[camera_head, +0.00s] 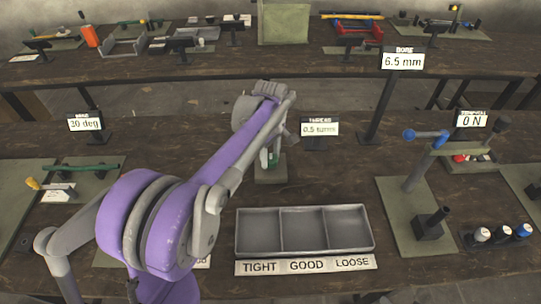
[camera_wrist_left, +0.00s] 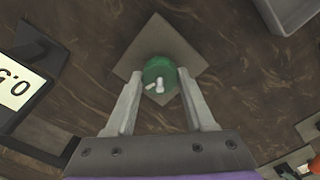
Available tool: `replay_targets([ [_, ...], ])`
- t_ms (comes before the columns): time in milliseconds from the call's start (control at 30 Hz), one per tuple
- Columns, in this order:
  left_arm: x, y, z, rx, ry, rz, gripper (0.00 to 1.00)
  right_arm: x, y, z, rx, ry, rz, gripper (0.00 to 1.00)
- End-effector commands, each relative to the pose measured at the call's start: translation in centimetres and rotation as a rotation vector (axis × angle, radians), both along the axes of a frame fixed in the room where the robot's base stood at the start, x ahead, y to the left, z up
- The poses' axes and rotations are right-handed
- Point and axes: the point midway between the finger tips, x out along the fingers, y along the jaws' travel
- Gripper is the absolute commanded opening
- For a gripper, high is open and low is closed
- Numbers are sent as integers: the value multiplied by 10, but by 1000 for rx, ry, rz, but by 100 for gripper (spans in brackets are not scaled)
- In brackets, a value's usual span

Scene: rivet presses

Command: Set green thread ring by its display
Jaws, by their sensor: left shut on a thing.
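The green thread ring (camera_wrist_left: 160,70) sits over a square olive plate (camera_wrist_left: 190,52) in the left wrist view, with small pale pins showing on it. In the head view a bit of green ring (camera_head: 272,160) shows below my forearm, above the plate (camera_head: 270,175). My left gripper (camera_wrist_left: 159,78) has one finger on each side of the ring and is shut on it. The thread display (camera_head: 320,128) reads 0.5 turns and stands just right of the plate; part of it shows at the left wrist view's edge (camera_wrist_left: 15,90). My right gripper is not in view.
A grey three-part tray (camera_head: 305,208) labelled TIGHT, GOOD and LOOSE lies in front of the plate. A green press stand (camera_head: 415,215) is to the right, with several knobs beside it. The angle display (camera_head: 86,123) reads 30 deg. A second bench runs behind.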

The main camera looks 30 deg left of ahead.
Motion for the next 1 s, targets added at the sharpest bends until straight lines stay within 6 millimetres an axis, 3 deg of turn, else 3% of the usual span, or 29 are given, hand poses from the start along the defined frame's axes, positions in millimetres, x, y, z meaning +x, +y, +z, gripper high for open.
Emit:
replay_targets([
  [433,0,0,0,1,-1,248,0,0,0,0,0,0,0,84],
  [1000,0,0,0,0,-1,291,0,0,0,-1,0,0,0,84],
])
